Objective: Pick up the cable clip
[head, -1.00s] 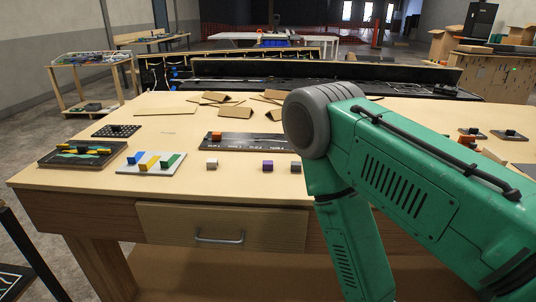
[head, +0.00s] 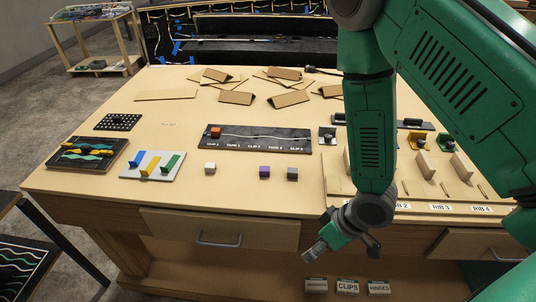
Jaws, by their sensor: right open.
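Three small blocks that may be cable clips sit in a row near the table's front: a white one (head: 210,168), a purple one (head: 265,171) and a dark grey one (head: 292,174). An orange block (head: 216,132) sits at the left end of a dark labelled board (head: 262,147) with a pale cable across it. I cannot tell which piece is the task's clip. My right gripper (head: 345,245) is open and empty, pointing down in front of the table's edge, right of and nearer than the blocks. My left gripper is out of view.
A wooden rib fixture (head: 412,192) stands at right, partly behind my right arm. A tray with coloured bars (head: 153,165) and a wire board (head: 88,153) lie at left. Folded cardboard pieces (head: 236,97) lie at the back. Labelled boxes (head: 347,287) sit below the table.

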